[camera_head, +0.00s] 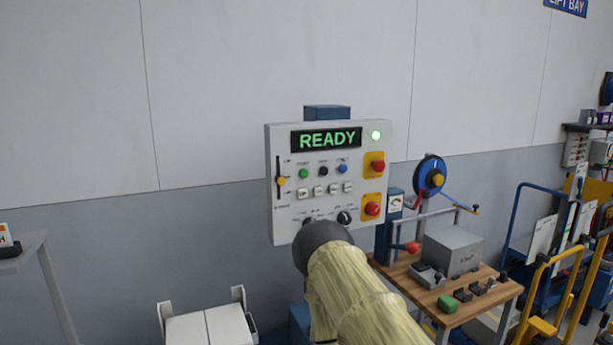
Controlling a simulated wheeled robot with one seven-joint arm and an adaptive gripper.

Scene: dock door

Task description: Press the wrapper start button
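The wrapper control panel (284,222) is a pale box on the wall side, with a display (326,139) reading READY in green. Below the display are a green button (303,173), a black button (323,171) and a blue button (342,169). Their small labels are too blurred to read surely. The green button is unobstructed. The dark rounded end of my arm (325,237), behind which a yellowish sleeve runs, overlaps the panel's lower edge in the picture, below the buttons. My gripper's fingers are hidden, and contact with the panel cannot be told.
Two red buttons on yellow plates (376,165) (372,207) sit at the panel's right. A wooden bench (411,285) with tools stands right, with trolleys beyond.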

